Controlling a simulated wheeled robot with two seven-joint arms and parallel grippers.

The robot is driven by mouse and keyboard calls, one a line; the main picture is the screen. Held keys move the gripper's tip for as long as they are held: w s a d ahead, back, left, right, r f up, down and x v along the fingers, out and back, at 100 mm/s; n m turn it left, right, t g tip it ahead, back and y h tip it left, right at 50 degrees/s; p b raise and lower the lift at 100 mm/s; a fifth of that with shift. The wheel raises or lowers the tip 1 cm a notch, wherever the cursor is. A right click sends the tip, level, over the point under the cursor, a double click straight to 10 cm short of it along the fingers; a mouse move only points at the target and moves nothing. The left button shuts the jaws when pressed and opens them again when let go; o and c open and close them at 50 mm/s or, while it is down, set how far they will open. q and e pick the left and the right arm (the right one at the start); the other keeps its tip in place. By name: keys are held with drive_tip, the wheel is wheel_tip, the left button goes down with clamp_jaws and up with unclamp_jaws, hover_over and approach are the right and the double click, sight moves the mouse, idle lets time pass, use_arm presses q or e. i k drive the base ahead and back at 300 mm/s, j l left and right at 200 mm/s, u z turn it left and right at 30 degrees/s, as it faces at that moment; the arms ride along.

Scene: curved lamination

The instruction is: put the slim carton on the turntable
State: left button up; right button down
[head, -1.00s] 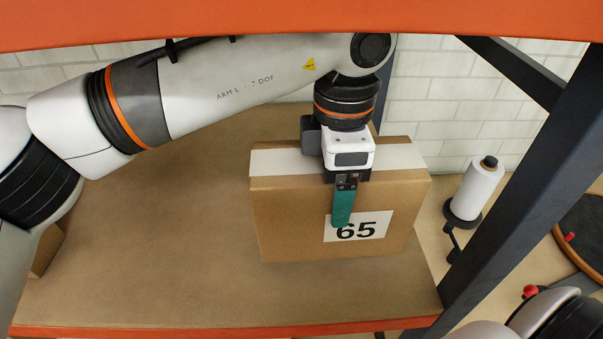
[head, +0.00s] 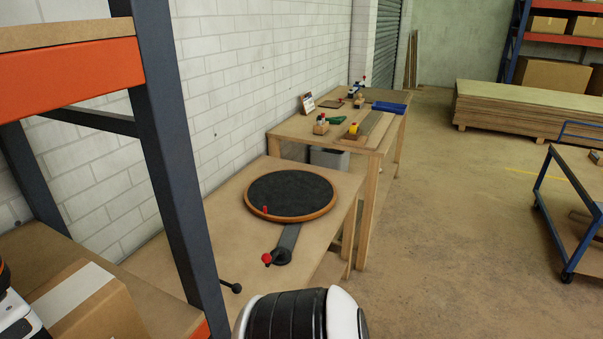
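The slim carton (head: 92,308), brown with a white tape strip along its top, shows in part at the lower left, by the rack shelf; its lower part is cut off. Only a white piece of my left gripper (head: 16,318) shows beside it at the left edge; the fingers are out of frame. A second earlier, one teal finger lay against the carton's front face. The turntable (head: 290,192), a dark round disc with an orange-brown rim and a red peg, is empty on a low wooden table. My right gripper is not in view.
A dark rack post (head: 172,150) stands between the carton and the turntable. A black arm with a red knob (head: 267,258) sticks out in front of the disc. A workbench (head: 300,130) with tools stands behind. A blue cart (head: 570,220) is at the right; the floor between is clear.

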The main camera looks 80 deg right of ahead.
sight(290, 190)
drive_tip(key=k+z, duration=0.35)
drive_tip(key=l+z, duration=0.3)
drive_tip(key=l, duration=0.3)
drive_tip(key=i+l+z, duration=0.25)
drive_tip(key=l, duration=0.35)
drive_tip(key=l+z, duration=0.3)
drive_tip(key=l, duration=0.3)
drive_tip(key=i+l+z, duration=0.25)
drive_tip(key=l, duration=0.3)
drive_tip(key=i+l+z, duration=0.3)
drive_tip(key=l, duration=0.2)
drive_tip(key=i+l+z, duration=0.3)
drive_tip(key=l, duration=0.15)
drive_tip(key=i+l+z, duration=0.25)
drive_tip(key=i+l, duration=0.05)
drive_tip(key=l, duration=0.1)
